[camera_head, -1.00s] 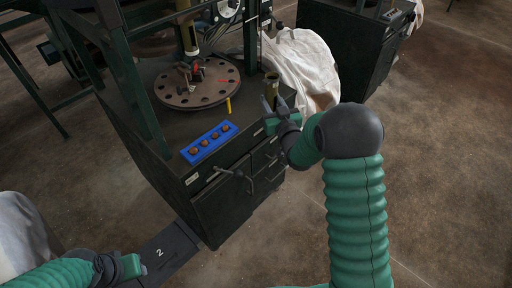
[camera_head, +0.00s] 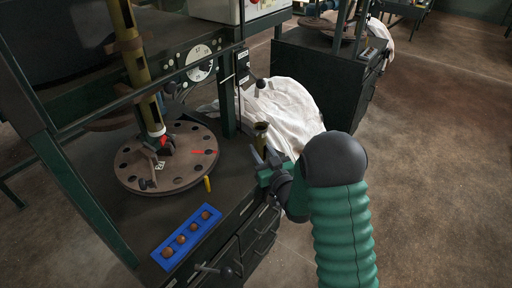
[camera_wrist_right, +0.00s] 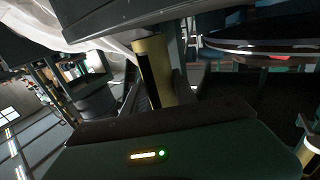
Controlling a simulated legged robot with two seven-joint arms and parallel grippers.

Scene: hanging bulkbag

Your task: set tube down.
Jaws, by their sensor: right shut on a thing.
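A short olive-brass tube (camera_head: 262,133) stands roughly upright at the right edge of the dark cabinet top. My right gripper (camera_head: 266,158) is shut on it. In the right wrist view the tube (camera_wrist_right: 153,68) rises in front of the gripper body, with a dark slot or shadow along it. I cannot tell whether its lower end touches the cabinet top. My left gripper is not in view.
A round brown plate (camera_head: 168,178) with holes bears a taller upright tube (camera_head: 133,57). A blue tray (camera_head: 184,236) holds several brown balls. A yellow peg (camera_head: 207,184) stands near the plate. A white bag (camera_head: 285,110) lies behind the gripper.

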